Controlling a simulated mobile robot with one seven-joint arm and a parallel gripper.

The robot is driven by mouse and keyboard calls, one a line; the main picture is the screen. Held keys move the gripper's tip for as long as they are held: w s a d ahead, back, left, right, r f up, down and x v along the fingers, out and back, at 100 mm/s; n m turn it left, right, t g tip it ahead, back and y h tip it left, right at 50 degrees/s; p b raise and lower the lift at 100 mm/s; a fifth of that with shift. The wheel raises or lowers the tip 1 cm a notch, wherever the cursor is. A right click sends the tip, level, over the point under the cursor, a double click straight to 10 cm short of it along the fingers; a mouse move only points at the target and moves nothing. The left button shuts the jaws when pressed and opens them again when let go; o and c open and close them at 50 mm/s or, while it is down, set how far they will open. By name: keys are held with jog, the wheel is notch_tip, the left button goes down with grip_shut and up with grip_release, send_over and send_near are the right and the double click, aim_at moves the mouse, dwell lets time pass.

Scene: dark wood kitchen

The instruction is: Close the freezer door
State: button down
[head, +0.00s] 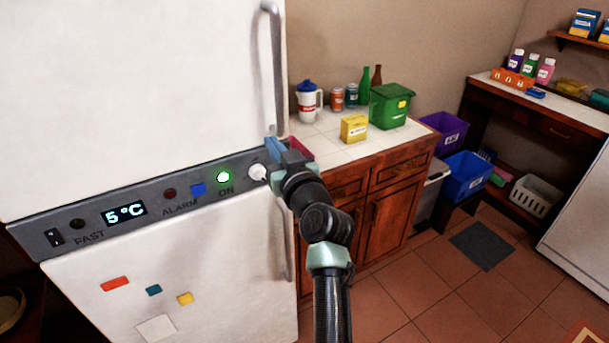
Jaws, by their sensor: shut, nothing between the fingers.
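A white fridge-freezer fills the left of the head view. Its upper door (130,90) has a long vertical handle (276,75) at its right edge. Its lower door (220,290) bears small coloured magnets and a handle partly hidden behind my arm. Neither door is labelled as the freezer. A grey control panel (150,207) between the doors reads 5°C and has a green ON light. Both doors look close to flush, but I cannot tell whether either is fully shut. My gripper (284,146) is shut and empty, in front of the panel's right end, below the upper handle; contact is unclear.
A tiled counter (335,150) to the right holds a jug, cans, bottles, a yellow box (354,128) and a green bin (391,105). Purple and blue bins (468,177) stand beyond it. The tiled floor (440,300) at lower right is mostly clear, with a dark mat (482,246).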

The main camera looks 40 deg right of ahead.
jog(key=f+b+v, duration=0.1)
jog(key=v, duration=0.6)
jog(key=shift+s+d+b, duration=0.2)
jog(key=shift+d+b, duration=0.15)
jog(key=shift+b, duration=0.05)
jog(key=shift+s, duration=0.15)
jog(key=w+a+r+n+t+y, duration=0.25)
jog(key=a+r+t, duration=0.25)
jog(key=a+r, duration=1.5)
jog(key=s+a+r+n+t+y, duration=0.1)
jog(key=s+a+r+t+y, duration=0.2)
jog(key=s+a+r, duration=1)
notch_tip(320, 180, up, 2)
jog(key=shift+r+t, duration=0.2)
jog(key=shift+t, duration=0.9)
